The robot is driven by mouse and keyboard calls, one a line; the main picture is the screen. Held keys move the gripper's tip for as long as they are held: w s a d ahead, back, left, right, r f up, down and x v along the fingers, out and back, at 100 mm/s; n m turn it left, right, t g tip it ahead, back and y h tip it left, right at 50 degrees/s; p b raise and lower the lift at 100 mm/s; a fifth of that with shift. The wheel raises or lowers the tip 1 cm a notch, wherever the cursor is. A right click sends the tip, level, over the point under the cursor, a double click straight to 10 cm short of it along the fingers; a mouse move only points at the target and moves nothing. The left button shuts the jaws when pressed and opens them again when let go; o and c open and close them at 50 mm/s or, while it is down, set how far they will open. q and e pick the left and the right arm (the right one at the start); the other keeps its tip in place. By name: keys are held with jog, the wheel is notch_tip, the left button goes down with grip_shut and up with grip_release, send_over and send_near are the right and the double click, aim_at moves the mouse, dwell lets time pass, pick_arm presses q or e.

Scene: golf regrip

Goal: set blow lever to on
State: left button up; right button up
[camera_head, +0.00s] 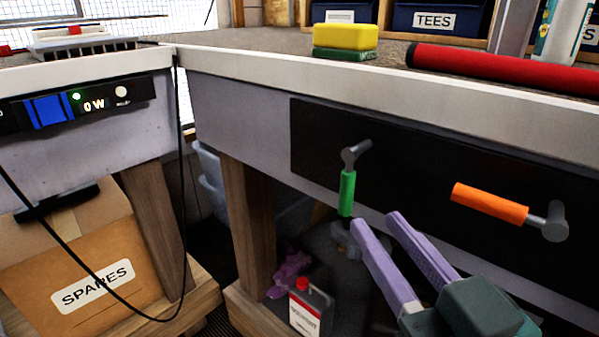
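Two levers sit on a black panel (420,170) on the front of the workbench. The green-handled lever (347,192) hangs down from its grey pivot at the panel's left. The orange-handled lever (489,202) lies nearly level, its handle pointing left from a grey pivot. No label shows on the panel, so I cannot tell which one is the blow lever. My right gripper (374,222) comes in from the lower right with its two purple fingers apart and nothing between them. Its fingertips are just below and right of the green handle. My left gripper is not in view.
On the bench top lie a yellow and green sponge (345,38) and a red tube (500,68). A TEES bin (436,20) stands behind. Below are a solvent can (310,309) and a SPARES box (80,270). A black cable (180,150) hangs at the left.

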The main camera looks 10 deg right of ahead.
aim_at(350, 190)
jog(key=w, duration=0.3)
jog(key=w+b, duration=0.1)
jog(key=w, duration=0.2)
jog(key=w+b, duration=0.1)
jog(key=w, duration=0.2)
jog(key=shift+w+a, duration=0.1)
jog(key=shift+a, duration=0.3)
grip_shut()
dwell(0.9)
